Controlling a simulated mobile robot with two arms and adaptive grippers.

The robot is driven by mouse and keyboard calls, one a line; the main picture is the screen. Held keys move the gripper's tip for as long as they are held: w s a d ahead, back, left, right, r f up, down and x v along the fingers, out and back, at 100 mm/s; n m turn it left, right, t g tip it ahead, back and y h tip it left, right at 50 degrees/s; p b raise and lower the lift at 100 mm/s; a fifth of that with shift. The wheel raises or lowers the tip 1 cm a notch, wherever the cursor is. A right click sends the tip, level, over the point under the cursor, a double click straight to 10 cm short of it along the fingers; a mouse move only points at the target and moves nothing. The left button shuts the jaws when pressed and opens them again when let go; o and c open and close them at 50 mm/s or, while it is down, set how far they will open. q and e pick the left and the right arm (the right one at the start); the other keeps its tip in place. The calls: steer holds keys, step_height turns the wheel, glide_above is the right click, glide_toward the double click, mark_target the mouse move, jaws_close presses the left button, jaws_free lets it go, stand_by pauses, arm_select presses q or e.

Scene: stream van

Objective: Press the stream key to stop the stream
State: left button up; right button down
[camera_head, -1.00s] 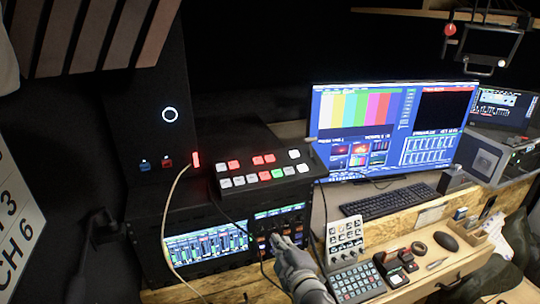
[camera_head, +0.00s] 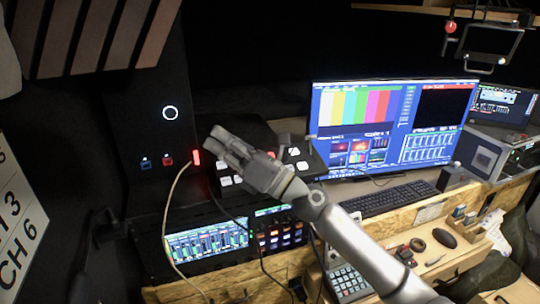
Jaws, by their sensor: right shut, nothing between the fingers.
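The black switcher panel (camera_head: 312,166) stands on the rack unit left of the monitor, with lit white and red buttons. Labels are too small to read, so I cannot tell which button is the stream key. A white button (camera_head: 294,151) at its right end shows. My right gripper (camera_head: 215,143) is shut and empty, over the left part of the panel. Its fingers and wrist hide most of the button rows. I cannot tell whether the fingertips touch a button. My left gripper is not in view.
A large monitor (camera_head: 332,113) with color bars stands behind a keyboard (camera_head: 385,198) on the wooden desk. A pale cable (camera_head: 166,215) hangs left of the panel in front of the rack screen (camera_head: 207,240). A keypad (camera_head: 347,279) lies below my right forearm.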

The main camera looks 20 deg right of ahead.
steer(key=w+d+n+g+h, duration=0.3)
steer(key=d+n+h, duration=0.1)
steer(key=d+n, duration=0.3)
steer(key=w+d+n+g+h, duration=0.3)
steer(key=w+d+n+h, duration=0.1)
steer(key=d+n, duration=0.3)
steer(key=shift+r+n+g+h, duration=0.3)
steer(key=shift+h, duration=0.5)
steer(key=shift+d+f, duration=0.1)
steer(key=shift+f, duration=0.05)
steer(key=shift+w+f+b, duration=0.35)
steer(key=shift+f+b, duration=0.45)
steer(key=shift+f, duration=0.6)
steer(key=shift+w+f+b, duration=0.35)
steer(key=shift+f+b, duration=0.4)
steer(key=shift+f, duration=0.6)
steer(key=shift+w+f+b, duration=0.35)
steer(key=shift+f+b, duration=0.45)
steer(key=shift+f, duration=0.6)
